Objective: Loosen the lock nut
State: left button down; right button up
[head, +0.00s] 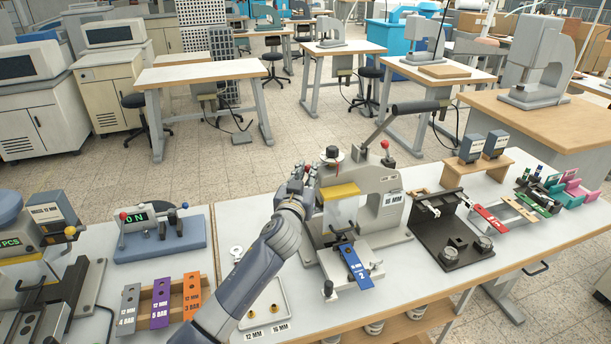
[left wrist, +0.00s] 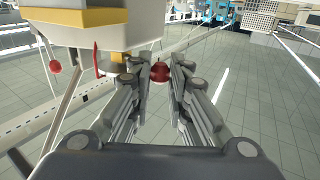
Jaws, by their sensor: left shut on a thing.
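The grey stamping press (head: 380,205), labelled 16 MM, stands on the table with a yellow block (head: 341,191) at its head. My left gripper (head: 308,174) is at the left side of the press head, just below the dial and dark knob (head: 333,155) on top. In the left wrist view my left gripper (left wrist: 158,84) has its fingers closed about a small red ball (left wrist: 158,72). The fingers hide part of the ball. I cannot make out the lock nut body itself. My right gripper is not in view.
A long black-gripped lever (head: 414,107) rises behind the press. A blue tool (head: 355,266) lies at its base. A black fixture (head: 455,245) stands to the right.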

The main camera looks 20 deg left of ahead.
pick_arm(q)
jog(key=c, duration=1.5)
grip_release()
jog(key=shift+r, duration=0.2)
jog(key=shift+d, duration=0.1)
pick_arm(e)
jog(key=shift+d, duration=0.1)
pick_arm(q)
jog(key=shift+f, duration=0.1)
jog(key=shift+w+a+r+m+h+p, duration=0.3)
jog(key=shift+m+h+p, duration=0.25)
jog(key=shift+p, duration=0.45)
jog(key=s+a+f+m+h+b, duration=0.15)
jog(key=s+a+h, duration=0.25)
jog(key=s, duration=0.6)
jog(key=s+f+g+y, duration=0.1)
jog(key=s+f+g, duration=0.1)
jog(key=s+f, duration=0.3)
jog(key=s+d+f+g+y, duration=0.1)
jog(key=s+f+g+y, duration=0.1)
jog(key=s+f, duration=0.4)
jog(key=s+d+f+n+g+y, duration=0.1)
jog(key=s+f+g, duration=0.3)
jog(key=f, duration=0.5)
jog(key=shift+s+d+f+y, duration=0.1)
jog(key=shift+s+y, duration=0.15)
jog(key=shift+s, duration=1)
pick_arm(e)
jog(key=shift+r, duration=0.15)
